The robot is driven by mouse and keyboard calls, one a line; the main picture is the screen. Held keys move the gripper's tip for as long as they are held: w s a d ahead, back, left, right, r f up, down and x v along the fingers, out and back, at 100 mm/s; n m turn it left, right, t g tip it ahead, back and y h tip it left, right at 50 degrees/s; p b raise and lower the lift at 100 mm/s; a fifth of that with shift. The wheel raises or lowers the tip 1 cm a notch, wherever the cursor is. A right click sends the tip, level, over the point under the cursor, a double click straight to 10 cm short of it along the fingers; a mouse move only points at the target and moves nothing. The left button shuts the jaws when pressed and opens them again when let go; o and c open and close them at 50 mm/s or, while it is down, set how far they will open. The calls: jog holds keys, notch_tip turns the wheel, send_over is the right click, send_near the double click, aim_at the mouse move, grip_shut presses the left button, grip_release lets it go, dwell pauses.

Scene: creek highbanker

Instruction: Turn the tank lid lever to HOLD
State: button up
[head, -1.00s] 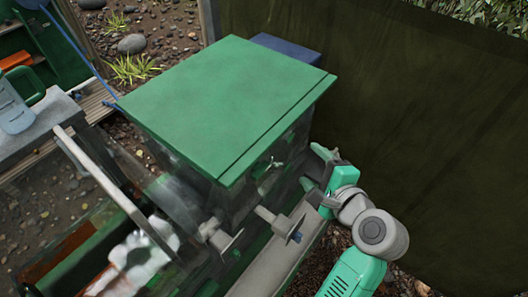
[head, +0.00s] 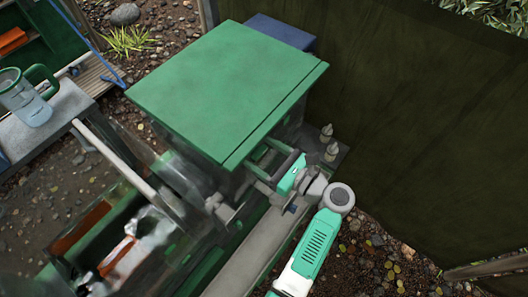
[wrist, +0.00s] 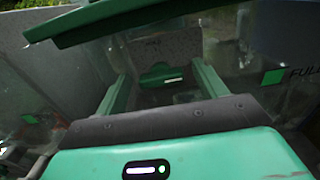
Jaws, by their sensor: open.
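The tank (head: 215,178) has a flat green lid (head: 230,85). In the head view my gripper (head: 270,160) is at the tank's near right side, just below the lid edge, its fingers pointing at the wall. The gripper is open; in the wrist view its two green fingers (wrist: 157,78) stand apart. Between them is a small green piece with a white bar (wrist: 160,75); I cannot tell whether it is the lever or a reflection. The lid's green edge (wrist: 130,18) crosses the top. A green square mark (wrist: 274,77) beside partly visible "FULL" lettering is at the right. I cannot make out the lever's position.
Two small grey fittings (head: 328,142) stand right of the tank, close to my gripper. A dark wall (head: 400,120) rises behind them. A grey ledge (head: 245,255) runs below the gripper. A clear jug with a green handle (head: 25,98) stands at the far left.

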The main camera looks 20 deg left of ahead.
jog(key=shift+a, duration=0.15)
jog(key=c, duration=1)
jog(key=shift+n, duration=0.3)
jog(key=n+b, duration=0.1)
jog(key=n, duration=0.2)
jog(key=shift+f+n+b, duration=0.1)
jog(key=shift+n+b, duration=0.3)
jog(key=n+b, duration=0.2)
jog(key=n, duration=0.2)
jog(key=shift+s+f, duration=0.1)
jog(key=n+b, duration=0.5)
jog(key=n, duration=0.1)
jog(key=shift+f+n+b, duration=0.15)
jog(key=shift+n+b, duration=1.35)
jog(key=shift+n, duration=0.2)
jog(key=shift+r, duration=0.2)
